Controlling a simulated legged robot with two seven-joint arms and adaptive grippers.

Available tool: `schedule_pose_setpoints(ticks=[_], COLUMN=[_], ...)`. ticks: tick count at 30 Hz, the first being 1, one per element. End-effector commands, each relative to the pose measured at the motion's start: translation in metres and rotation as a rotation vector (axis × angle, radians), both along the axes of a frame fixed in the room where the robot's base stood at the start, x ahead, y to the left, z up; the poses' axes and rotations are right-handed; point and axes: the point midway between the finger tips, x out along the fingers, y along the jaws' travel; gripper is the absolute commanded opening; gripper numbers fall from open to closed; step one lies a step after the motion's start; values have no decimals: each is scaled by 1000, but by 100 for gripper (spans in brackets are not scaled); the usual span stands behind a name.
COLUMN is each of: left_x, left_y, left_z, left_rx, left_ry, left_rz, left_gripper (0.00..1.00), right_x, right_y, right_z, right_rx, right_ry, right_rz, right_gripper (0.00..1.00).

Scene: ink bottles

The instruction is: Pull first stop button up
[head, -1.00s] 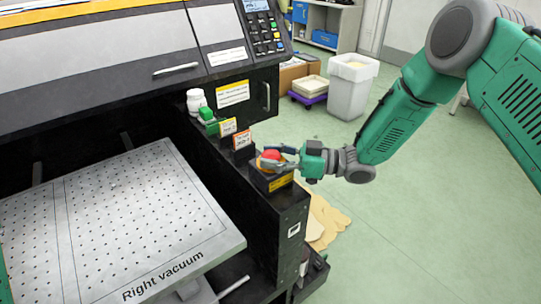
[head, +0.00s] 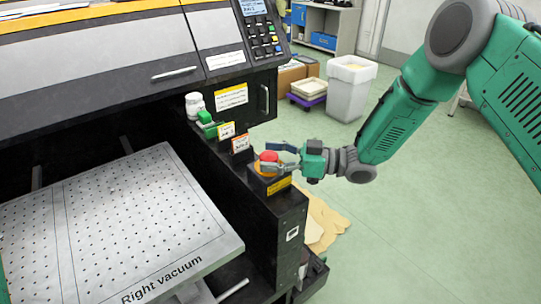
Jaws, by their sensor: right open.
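The stop button (head: 268,157) has a red cap and an orange-yellow body. It sits on a black box with a yellow label (head: 279,186) at the front right corner of the printer. My right gripper (head: 274,157) comes in from the right, with its open fingers at the red cap, one on the far side and one on the near side. I cannot tell whether the fingers touch the cap. My left gripper is not in view; only a sliver of green shows at the lower left edge.
The printer's perforated bed (head: 100,230), marked "Right vacuum", lies at the left. A green switch (head: 206,118), a white bottle (head: 195,105) and small label cards (head: 240,145) line the ledge behind the button. A white bin (head: 352,88) stands on the open green floor.

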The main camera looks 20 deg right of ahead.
Motion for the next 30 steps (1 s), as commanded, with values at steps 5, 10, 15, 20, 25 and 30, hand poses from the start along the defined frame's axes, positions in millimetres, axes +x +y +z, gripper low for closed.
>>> schedule_pose_setpoints(ticks=[5, 10, 15, 20, 25, 30], left_x=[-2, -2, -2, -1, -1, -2], left_y=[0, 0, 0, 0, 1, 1], left_z=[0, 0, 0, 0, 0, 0], left_rx=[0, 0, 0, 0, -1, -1], left_ry=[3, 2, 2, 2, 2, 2], left_rz=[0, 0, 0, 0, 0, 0], left_gripper=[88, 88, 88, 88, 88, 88], right_x=[-8, -23, -37, -46, -50, -50], right_y=[-18, -53, -85, -104, -111, -110], right_z=[0, -1, -1, -2, -2, -1], right_rx=[0, 1, 2, 2, 2, 1], right_ry=[1, 0, 0, 0, 0, 0], right_rz=[-3, -4, -5, -4, -2, -1], right_gripper=[59, 59, 59, 59, 59, 59])
